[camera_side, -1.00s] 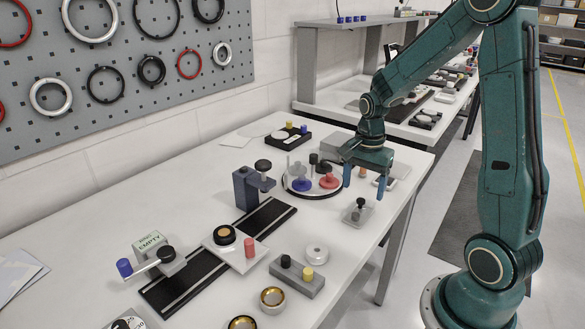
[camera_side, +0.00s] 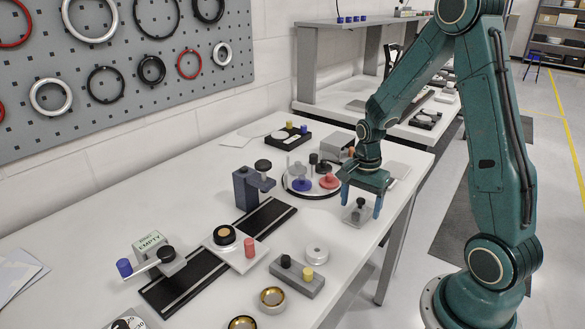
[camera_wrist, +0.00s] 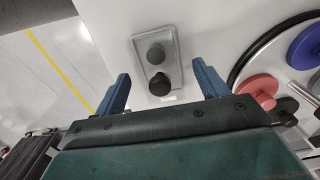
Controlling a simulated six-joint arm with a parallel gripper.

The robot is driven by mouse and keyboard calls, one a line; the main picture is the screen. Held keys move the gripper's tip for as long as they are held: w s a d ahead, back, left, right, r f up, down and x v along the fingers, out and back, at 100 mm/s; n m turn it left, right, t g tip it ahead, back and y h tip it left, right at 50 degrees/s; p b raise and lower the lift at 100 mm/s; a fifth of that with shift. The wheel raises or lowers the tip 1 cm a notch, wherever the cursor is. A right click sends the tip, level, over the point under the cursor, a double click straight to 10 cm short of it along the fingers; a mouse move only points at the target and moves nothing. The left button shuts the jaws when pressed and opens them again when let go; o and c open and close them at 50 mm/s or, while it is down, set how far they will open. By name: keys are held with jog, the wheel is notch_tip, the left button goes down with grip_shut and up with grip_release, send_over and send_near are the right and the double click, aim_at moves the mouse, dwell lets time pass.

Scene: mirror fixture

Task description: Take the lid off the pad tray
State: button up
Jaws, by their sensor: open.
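The pad tray (camera_side: 346,219) is a small clear-edged rectangular tray near the front right edge of the table. Its lid looks transparent and carries a black knob (camera_side: 361,203). In the wrist view the tray (camera_wrist: 139,42) shows with the black knob (camera_wrist: 160,84) at its near end and a dark grey round pad (camera_wrist: 156,53) behind it. My gripper (camera_side: 361,207) is open, with its fingers on either side of the knob. In the wrist view my gripper (camera_wrist: 161,70) holds nothing. I cannot tell whether a finger touches the tray.
A round turntable (camera_side: 297,190) with blue and red knobbed pieces stands just left of the tray. A white round piece (camera_side: 317,253) and a grey block with black and yellow knobs (camera_side: 297,275) lie nearer the camera. The table edge is close on the right.

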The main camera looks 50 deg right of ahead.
aim_at(361, 199)
dwell(0.5)
jog(key=c, duration=1)
jog(key=shift+r, duration=0.1)
jog(key=shift+c, duration=0.2)
notch_tip(361, 199, up, 20)
dwell(0.5)
